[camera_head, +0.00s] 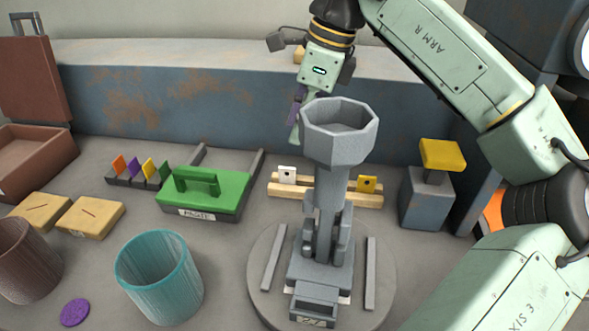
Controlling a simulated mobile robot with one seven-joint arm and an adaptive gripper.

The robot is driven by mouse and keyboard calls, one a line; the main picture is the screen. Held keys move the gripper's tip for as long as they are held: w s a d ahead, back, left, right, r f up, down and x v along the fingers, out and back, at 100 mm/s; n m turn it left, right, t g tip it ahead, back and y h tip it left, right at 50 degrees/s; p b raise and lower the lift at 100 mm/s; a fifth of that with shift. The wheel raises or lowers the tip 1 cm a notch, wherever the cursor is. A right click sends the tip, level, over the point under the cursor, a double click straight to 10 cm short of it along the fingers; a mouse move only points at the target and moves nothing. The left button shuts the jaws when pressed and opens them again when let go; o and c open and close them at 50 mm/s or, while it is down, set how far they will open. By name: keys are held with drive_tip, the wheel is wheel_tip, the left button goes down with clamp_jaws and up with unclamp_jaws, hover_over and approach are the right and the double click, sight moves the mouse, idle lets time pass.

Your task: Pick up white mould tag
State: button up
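The white mould tag (287,174) is a small pale plate with a dark hole. It stands upright in a pale wooden rack (325,195), at the left end.
A tall grey funnel stand (339,135) on a round base rises in front of the rack and hides its middle. A green-lidded box (203,193) stands left, a grey block with a yellow top (441,155) right. A teal cup (160,280) is at front left.

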sight(288, 168)
drive_tip(key=x, duration=0.4)
drive_tip(key=shift+s, duration=0.1)
drive_tip(key=shift+d+p+x, duration=0.15)
drive_tip(key=shift+p+x, duration=0.1)
drive_tip(key=shift+x, duration=1.1)
drive_tip(key=shift+d+p+x, duration=0.15)
drive_tip(key=shift+p+x, duration=0.1)
drive_tip(key=shift+x, duration=1.15)
clamp_jaws()
